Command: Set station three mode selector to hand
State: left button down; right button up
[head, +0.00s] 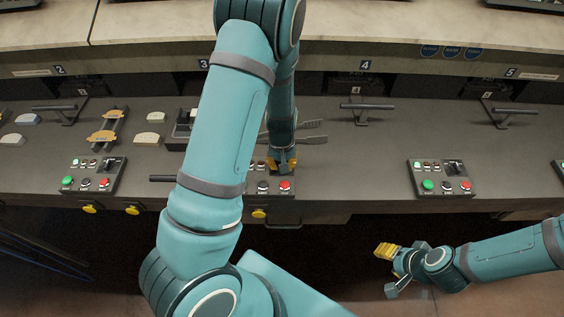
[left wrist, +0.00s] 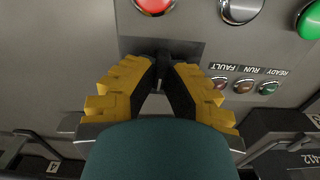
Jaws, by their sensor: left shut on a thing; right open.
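The station three control panel (head: 272,197) sits on the bench front, right of and below the number 3 label (head: 203,63), partly hidden by my left arm. In the left wrist view, the black mode selector (left wrist: 165,46) stands on a dark plate near the red button (left wrist: 154,4). My left gripper (head: 282,164) points down over the panel, its yellow fingers shut on the selector from both sides in the wrist view (left wrist: 165,80). The selector's position marks are hidden or unreadable. My right gripper (head: 393,268) is open and empty in front of the bench, below its edge.
Similar panels stand at the left (head: 93,176) and right (head: 442,178). Grey tongs (head: 305,132) lie behind my left gripper. Beside the selector are READY, RUN and FAULT lamps (left wrist: 243,86) plus grey (left wrist: 240,9) and green (left wrist: 310,21) buttons.

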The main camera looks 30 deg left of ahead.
pick_arm(q)
jog(key=shift+s+n, duration=0.1)
jog(key=shift+n, duration=0.4)
jog(key=c, duration=1)
grip_release()
notch_tip(320, 180, up, 12)
